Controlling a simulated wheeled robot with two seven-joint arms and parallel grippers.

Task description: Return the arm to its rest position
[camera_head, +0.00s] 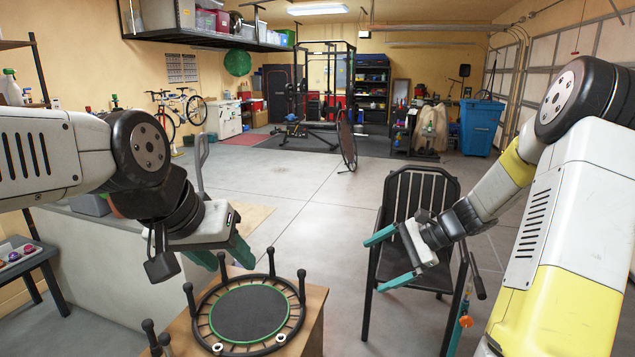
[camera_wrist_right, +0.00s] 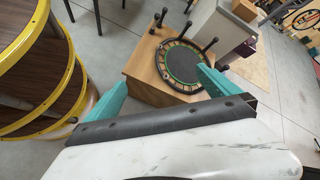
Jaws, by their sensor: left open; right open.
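My right gripper (camera_head: 374,264) is open and empty, with its teal fingers spread in front of a black slatted chair (camera_head: 412,200). In the right wrist view my right gripper (camera_wrist_right: 160,82) shows its two fingers apart, with nothing between them. My left gripper (camera_head: 230,262) hangs at the left with teal fingers pointing down, near a small round trampoline (camera_head: 250,313). The trampoline lies legs up on a wooden box (camera_head: 312,310). My left gripper is open, and I see nothing held in it.
A low pale wall (camera_head: 90,265) and a side table (camera_head: 30,260) stand at the left. A squat rack (camera_head: 328,75), a blue bin (camera_head: 481,125) and bicycles (camera_head: 180,108) are far back. The middle floor is clear.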

